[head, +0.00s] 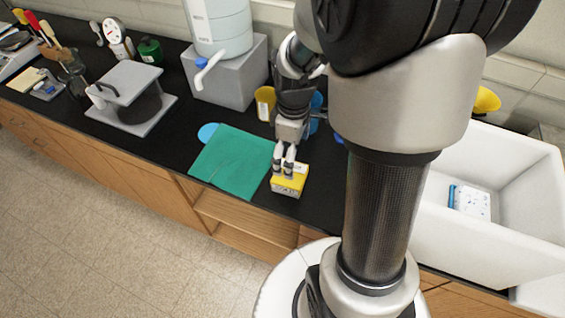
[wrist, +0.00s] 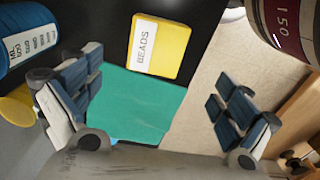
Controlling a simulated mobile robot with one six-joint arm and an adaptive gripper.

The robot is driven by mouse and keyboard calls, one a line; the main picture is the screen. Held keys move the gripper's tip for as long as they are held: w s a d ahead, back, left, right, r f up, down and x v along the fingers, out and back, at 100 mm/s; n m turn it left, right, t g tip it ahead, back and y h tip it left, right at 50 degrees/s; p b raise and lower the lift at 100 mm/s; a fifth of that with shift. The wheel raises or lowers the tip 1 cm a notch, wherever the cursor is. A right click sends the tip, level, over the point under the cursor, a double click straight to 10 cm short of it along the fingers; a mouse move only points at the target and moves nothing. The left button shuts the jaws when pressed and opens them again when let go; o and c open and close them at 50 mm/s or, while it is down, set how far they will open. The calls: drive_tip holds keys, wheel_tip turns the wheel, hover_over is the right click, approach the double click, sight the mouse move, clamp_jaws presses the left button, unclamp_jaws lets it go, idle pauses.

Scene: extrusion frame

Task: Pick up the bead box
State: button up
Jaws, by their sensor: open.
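The bead box (head: 289,187) is a small yellow box with a white label, lying on the black counter near its front edge, beside the green cloth. In the wrist view the box (wrist: 173,50) shows its label reading "BEADS", ahead of the fingers at upper centre. My gripper (head: 283,170) is over the box in the head view, fingers pointing down. In the wrist view my gripper (wrist: 160,112) is open with its pads wide apart and nothing between them. I cannot tell whether a fingertip touches the box.
The green cloth (head: 232,162) lies left of the box. A yellow cup (head: 265,103) stands behind it. A grey block (head: 228,80) carries a water container. A white sink (head: 480,240) is at right. A grey stand (head: 130,98) is at left. The counter's front edge is close.

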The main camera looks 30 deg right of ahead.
drive_tip(key=f+b, duration=0.1)
drive_tip(key=f, duration=0.3)
drive_tip(key=f+b, duration=0.1)
drive_tip(key=f, duration=0.3)
drive_tip(key=f+b, duration=0.1)
drive_tip(key=f, duration=0.3)
drive_tip(key=shift+w+d, duration=0.1)
drive_tip(key=shift+w, duration=0.2)
drive_tip(key=shift+r, duration=0.1)
drive_tip(key=shift+c, duration=0.3)
drive_tip(key=c, duration=1.2)
